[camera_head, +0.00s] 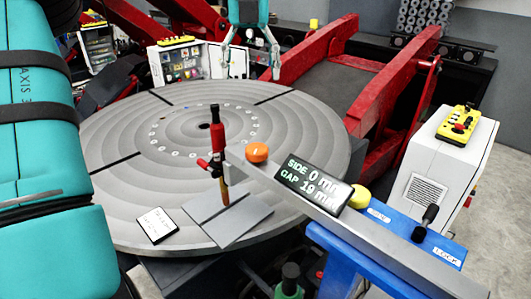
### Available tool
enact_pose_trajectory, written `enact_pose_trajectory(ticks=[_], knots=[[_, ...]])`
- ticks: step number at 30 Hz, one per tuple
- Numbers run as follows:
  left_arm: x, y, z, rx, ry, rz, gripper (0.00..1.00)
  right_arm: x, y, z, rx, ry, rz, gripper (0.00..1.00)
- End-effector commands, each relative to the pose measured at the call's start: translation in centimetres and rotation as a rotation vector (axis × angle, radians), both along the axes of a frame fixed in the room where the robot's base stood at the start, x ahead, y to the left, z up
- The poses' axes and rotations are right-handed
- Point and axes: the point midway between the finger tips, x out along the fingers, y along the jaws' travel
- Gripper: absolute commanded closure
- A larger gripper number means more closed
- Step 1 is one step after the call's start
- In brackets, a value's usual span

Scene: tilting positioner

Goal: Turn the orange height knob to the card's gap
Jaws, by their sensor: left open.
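The orange height knob (257,152) sits on the far end of a grey bar, beside the red and black torch (217,135). The torch stands upright, its copper-coloured lower end at the grey plates (240,222). A black display (313,187) on the bar reads SIDE 0 mm and GAP 19 mm. A small white card (157,225) lies on the turntable; its writing is too small to read. My left gripper (250,70) is at the top centre, fingers apart and empty, beyond the knob and touching nothing near it. My right gripper is not in view.
The round grey turntable (120,190) fills the middle. A yellow knob (358,197) and a black-handled lever (426,222) are on the bar and blue support. Red frame arms (370,70) rise behind. A white cabinet (450,160) with a yellow control box stands right.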

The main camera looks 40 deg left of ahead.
Motion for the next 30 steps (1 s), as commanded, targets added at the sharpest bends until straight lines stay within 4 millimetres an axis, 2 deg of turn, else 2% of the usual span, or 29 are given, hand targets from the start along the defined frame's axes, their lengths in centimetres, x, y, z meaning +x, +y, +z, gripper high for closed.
enact_pose_trajectory(ticks=[1,3,6,8,11,18,30], knots=[[0.0,0.0,-1.0,0.001,-0.001,0.000,0.24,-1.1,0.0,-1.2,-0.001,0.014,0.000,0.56],[0.0,0.0,-1.5,0.001,0.000,-0.001,0.24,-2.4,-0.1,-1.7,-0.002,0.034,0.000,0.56],[0.0,0.0,-2.0,0.001,0.002,-0.001,0.24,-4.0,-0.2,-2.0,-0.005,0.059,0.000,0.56],[0.0,0.0,-2.4,0.000,0.003,-0.001,0.24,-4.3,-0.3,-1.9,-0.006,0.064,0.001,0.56],[0.0,0.0,-3.7,0.000,0.004,-0.002,0.24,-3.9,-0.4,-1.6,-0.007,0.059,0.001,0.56],[-0.1,0.0,-8.6,-0.002,0.006,-0.002,0.24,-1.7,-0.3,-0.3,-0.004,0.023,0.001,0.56],[-0.1,-0.1,-16.6,-0.001,0.005,-0.001,0.24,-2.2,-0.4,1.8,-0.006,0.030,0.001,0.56]])
